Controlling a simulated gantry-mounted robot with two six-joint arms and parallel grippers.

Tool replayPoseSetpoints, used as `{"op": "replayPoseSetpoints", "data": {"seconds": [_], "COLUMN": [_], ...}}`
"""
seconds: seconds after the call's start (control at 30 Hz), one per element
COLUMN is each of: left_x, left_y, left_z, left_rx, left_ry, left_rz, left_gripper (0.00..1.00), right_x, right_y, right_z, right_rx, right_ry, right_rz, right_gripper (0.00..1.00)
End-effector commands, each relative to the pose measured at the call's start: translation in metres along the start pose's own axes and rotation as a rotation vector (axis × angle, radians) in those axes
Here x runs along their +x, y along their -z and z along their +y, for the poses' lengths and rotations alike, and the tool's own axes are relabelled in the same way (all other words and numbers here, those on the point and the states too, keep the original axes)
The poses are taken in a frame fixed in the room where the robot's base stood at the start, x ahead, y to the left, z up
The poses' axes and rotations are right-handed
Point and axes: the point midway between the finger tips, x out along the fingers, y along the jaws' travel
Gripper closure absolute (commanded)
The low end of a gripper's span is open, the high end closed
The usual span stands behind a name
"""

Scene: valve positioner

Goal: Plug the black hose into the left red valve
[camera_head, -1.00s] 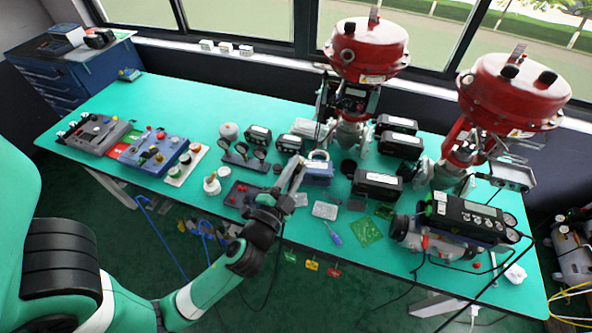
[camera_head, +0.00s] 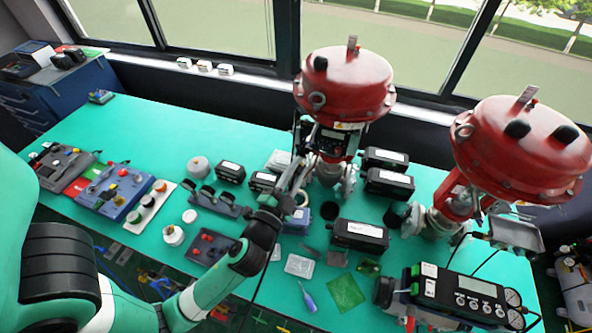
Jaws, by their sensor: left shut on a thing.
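The left red valve (camera_head: 345,88) stands at the back of the green bench, with a dark positioner box (camera_head: 331,140) under its red dome. My left gripper (camera_head: 297,172) is at the front left of this valve's lower body and is shut. A thin black hose (camera_head: 262,272) hangs from behind my left wrist toward the floor. Its end is hidden at the jaws, and I cannot tell whether it touches the valve. My right gripper is not in view.
The right red valve (camera_head: 522,150) stands at the right, behind a positioner with a display (camera_head: 465,292). Black boxes (camera_head: 358,234) sit between the valves. A screwdriver (camera_head: 308,297) and a green board (camera_head: 346,292) lie near the front edge.

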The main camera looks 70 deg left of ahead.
Motion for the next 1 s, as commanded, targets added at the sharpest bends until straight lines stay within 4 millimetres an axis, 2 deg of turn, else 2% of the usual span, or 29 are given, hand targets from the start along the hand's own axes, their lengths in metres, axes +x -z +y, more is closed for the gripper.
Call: {"op": "replayPoseSetpoints", "data": {"seconds": [0.4, 1.0], "left_x": [0.039, 0.043], "left_y": [-0.006, -0.007], "left_z": [-0.001, -0.001], "left_rx": [-0.001, -0.001], "left_ry": [0.001, 0.0], "left_rz": [-0.001, 0.0], "left_gripper": [1.0, 1.0], "right_x": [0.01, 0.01], "right_y": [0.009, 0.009], "right_z": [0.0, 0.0], "right_rx": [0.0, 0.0], "right_ry": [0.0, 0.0], "right_rz": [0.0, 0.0], "right_gripper": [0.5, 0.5]}}
